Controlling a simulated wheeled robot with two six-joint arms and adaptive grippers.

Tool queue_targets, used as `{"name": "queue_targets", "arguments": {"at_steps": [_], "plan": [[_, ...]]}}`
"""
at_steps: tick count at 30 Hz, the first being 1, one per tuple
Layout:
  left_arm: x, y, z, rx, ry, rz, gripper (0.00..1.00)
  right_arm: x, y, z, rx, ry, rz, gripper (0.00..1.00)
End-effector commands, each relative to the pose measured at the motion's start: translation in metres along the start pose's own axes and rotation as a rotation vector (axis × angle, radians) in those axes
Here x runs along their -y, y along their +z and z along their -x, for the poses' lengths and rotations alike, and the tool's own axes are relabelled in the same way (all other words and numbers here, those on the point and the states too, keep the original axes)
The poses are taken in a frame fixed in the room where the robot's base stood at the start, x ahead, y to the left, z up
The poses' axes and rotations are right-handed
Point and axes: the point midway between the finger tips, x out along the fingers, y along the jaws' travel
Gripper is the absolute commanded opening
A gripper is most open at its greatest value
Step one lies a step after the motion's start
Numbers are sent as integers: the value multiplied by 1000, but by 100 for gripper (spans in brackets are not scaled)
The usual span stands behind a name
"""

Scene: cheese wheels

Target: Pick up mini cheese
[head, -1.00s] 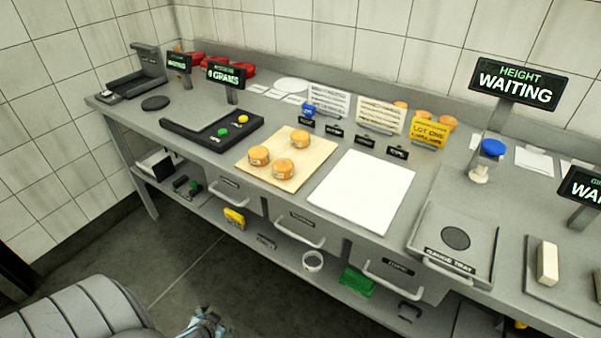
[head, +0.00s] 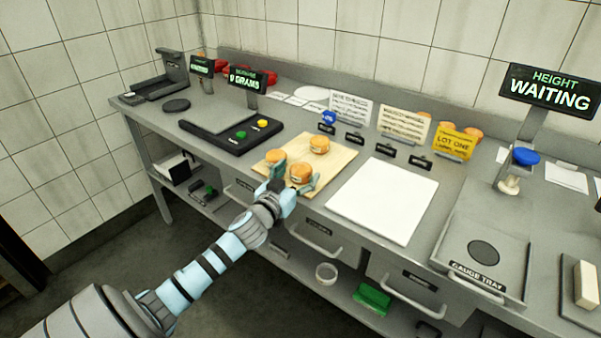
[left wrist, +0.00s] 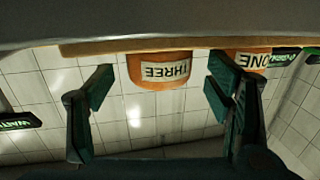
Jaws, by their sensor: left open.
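Three small orange mini cheeses sit on a light wooden board (head: 343,158): one at the left (head: 274,156), one at the back (head: 319,144) and one at the front right (head: 300,171). My left gripper (head: 294,179) is open at the board's front edge, close to the front-right cheese. In the left wrist view, which is upside down, a cheese labelled THREE (left wrist: 158,71) shows between the two spread fingers (left wrist: 158,88). A cheese labelled ONE (left wrist: 247,58) is partly behind the right-hand finger. My right gripper is not in view.
A scale with green and yellow buttons (head: 224,135) stands left of the board, and a white sheet (head: 383,200) lies right of it. Signs (head: 403,123) stand behind. The gauge tray (head: 482,252) is at the right. More orange cheeses (head: 475,133) are at the back.

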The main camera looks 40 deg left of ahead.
Motion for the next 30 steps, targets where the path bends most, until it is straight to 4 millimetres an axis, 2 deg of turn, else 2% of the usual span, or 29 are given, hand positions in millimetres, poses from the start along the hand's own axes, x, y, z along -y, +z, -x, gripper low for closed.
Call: {"name": "queue_targets", "arguments": {"at_steps": [1,4,10,18,21,30], "plan": [[-1,-1,-10,-1,-1,6,73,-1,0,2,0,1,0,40],[0,0,-23,0,-1,2,73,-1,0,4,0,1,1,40],[-1,1,-24,1,0,0,73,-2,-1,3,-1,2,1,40],[0,1,-24,1,0,0,31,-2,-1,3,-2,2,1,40],[0,1,-24,0,0,-1,19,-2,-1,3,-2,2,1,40],[0,-6,-24,-1,0,0,19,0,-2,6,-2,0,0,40]]}}
